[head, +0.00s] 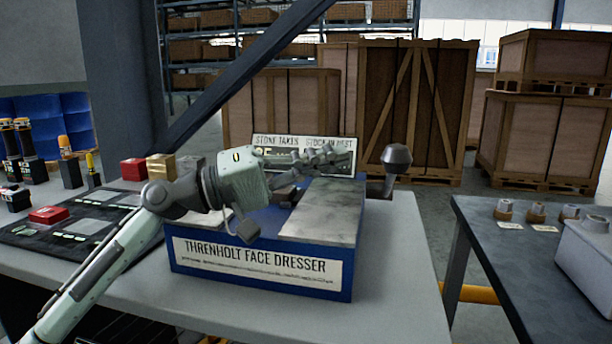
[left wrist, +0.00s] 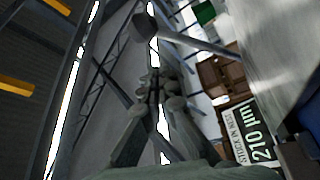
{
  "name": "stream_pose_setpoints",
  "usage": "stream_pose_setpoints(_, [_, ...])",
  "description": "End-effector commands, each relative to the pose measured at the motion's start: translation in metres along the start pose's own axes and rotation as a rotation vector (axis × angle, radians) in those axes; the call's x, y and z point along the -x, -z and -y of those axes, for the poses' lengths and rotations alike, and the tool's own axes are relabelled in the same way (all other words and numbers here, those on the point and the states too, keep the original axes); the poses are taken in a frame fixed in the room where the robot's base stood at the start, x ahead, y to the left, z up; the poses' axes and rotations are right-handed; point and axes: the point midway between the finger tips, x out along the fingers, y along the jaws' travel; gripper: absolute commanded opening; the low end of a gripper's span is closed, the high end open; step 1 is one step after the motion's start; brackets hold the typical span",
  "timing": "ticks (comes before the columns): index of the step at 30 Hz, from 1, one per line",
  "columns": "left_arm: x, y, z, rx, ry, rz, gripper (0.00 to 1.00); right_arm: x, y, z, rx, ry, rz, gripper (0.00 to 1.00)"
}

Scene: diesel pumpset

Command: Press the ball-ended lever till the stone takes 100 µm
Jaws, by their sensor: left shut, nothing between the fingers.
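The face dresser (head: 262,265) is a blue machine with a grey top plate, standing on the table. Its lever ends in a dark ball (head: 396,156) at the machine's right side, and the ball also shows in the left wrist view (left wrist: 146,25). My left gripper (head: 340,154) is shut and empty, pointing right above the machine, with its fingertips to the left of the ball and apart from it. The readout panel (head: 262,142) is partly hidden behind my gripper; its "stone taken" figure cannot be read fully.
A dark mat (head: 75,222) with a red block (head: 48,214) lies left of the machine. Red and brass blocks (head: 160,167) stand behind. A second table (head: 500,240) with small parts is at the right, across a gap. The table front right of the machine is clear.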

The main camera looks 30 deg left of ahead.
Motion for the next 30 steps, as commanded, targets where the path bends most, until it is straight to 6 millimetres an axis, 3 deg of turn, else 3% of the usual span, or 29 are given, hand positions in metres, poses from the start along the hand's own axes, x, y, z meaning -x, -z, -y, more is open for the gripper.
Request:
stream_pose_setpoints(3, [0.019, -0.001, 0.004, 0.002, 0.0, -0.001, 0.0, 0.014, 0.002, -0.003, 0.001, -0.01, -0.008, 0.84])
stream_pose_setpoints(9, [0.034, 0.0, 0.002, 0.0, 0.001, 0.0, 0.0, 0.027, 0.003, -0.005, 0.0, -0.016, -0.011, 0.84])
stream_pose_setpoints(30, [0.035, 0.0, 0.001, 0.0, 0.0, 0.0, 0.0, 0.029, 0.003, -0.005, 0.0, -0.017, -0.01, 0.84])
